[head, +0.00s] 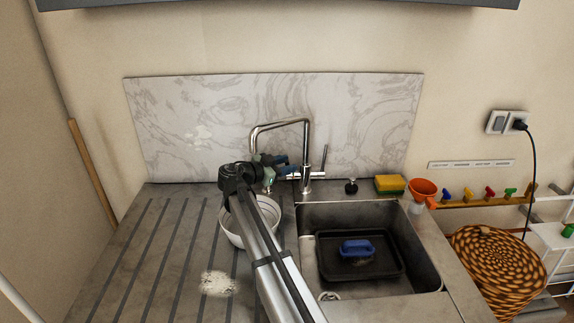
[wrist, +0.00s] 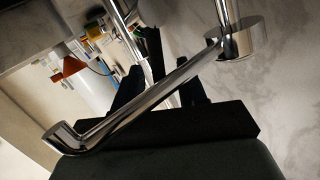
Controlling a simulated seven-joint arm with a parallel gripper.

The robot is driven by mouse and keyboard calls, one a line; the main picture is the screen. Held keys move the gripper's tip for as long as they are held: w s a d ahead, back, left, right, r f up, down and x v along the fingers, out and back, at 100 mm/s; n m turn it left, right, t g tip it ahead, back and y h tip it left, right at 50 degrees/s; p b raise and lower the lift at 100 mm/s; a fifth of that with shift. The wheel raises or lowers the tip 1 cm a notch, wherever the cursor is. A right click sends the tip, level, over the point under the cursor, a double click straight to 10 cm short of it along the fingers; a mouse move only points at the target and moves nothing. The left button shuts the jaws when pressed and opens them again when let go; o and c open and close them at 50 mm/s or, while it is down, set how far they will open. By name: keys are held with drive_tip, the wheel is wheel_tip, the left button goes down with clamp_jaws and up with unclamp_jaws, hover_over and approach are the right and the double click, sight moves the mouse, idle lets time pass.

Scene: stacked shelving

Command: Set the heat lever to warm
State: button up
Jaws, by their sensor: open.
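The chrome tap (head: 305,165) stands behind the sink, with its angled spout reaching left. Its thin heat lever (head: 325,158) rises on the right side of the tap body, tilted slightly right. My gripper (head: 285,169) is open, left of the tap body and under the spout, apart from the lever. In the wrist view, the chrome spout (wrist: 150,95) crosses in front of the camera and partly hides my dark gripper (wrist: 157,85). A thin bright bar shows beyond the fingers, but I cannot tell whether it is the lever. Nothing is seen held.
The sink (head: 432,270) holds a black tray (head: 390,268) with a blue-handled brush (head: 356,248). A white bowl (head: 232,238) sits under my arm. A sponge (head: 390,184) and an orange funnel (head: 423,188) stand right of the tap. A marble splashback (head: 210,120) is close behind.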

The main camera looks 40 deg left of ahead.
drive_tip(key=v, duration=1.2)
drive_tip(key=shift+s, duration=0.4)
drive_tip(key=shift+r, duration=0.1)
drive_tip(key=shift+d, duration=0.1)
drive_tip(key=d+r+n+g+y, duration=0.3)
drive_tip(key=d+n+y, duration=0.2)
drive_tip(key=n, duration=0.1)
drive_tip(key=x, duration=1.3)
drive_tip(key=shift+w+a, duration=0.25)
drive_tip(key=shift+r, duration=0.15)
clamp_jaws()
